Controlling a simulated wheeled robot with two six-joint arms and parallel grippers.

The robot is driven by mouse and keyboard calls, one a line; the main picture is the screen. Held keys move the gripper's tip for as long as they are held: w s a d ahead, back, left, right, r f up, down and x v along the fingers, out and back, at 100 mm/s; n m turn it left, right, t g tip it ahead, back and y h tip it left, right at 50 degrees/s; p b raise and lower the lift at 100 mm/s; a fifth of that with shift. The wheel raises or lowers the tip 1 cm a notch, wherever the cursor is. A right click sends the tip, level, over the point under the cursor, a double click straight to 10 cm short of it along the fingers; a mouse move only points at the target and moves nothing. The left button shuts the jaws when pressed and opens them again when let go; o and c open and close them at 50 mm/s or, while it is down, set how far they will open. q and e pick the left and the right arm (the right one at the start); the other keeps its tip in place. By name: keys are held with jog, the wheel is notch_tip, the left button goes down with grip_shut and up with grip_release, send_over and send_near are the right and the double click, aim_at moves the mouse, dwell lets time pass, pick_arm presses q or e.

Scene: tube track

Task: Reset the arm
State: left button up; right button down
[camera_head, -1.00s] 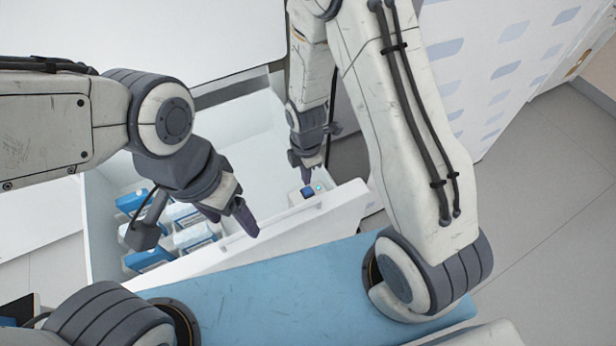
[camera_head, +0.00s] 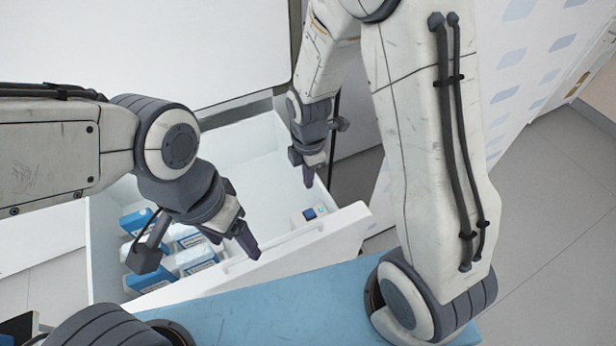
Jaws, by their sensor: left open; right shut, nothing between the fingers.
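My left gripper (camera_head: 236,238) is open and empty, above the front wall of an open white drawer (camera_head: 262,160). My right gripper (camera_head: 308,178) is shut with nothing in it. It points down over the right part of the drawer, above and apart from a small white and blue box (camera_head: 309,214) in the drawer's right front corner.
Several blue and white packages (camera_head: 190,240) lie in the drawer's left part, partly hidden by my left arm. A white cabinet front (camera_head: 190,50) rises behind the drawer. Grey floor (camera_head: 560,200) lies to the right. The drawer's middle is bare.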

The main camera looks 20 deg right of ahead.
jog(key=shift+r, duration=0.1)
dwell(0.3)
jog(key=s+a+r+m+p, duration=0.3)
jog(key=s+r+m, duration=0.3)
jog(key=s+r, duration=0.3)
jog(key=s+a+r+m+y+p, duration=0.1)
jog(key=s+a+r+m+p, duration=0.3)
jog(key=r, duration=0.9)
jog(key=s+m+p, duration=0.1)
jog(key=s+m, duration=0.2)
jog(key=s, duration=0.2)
jog(key=shift+s+r, duration=0.25)
jog(key=shift+r, duration=0.05)
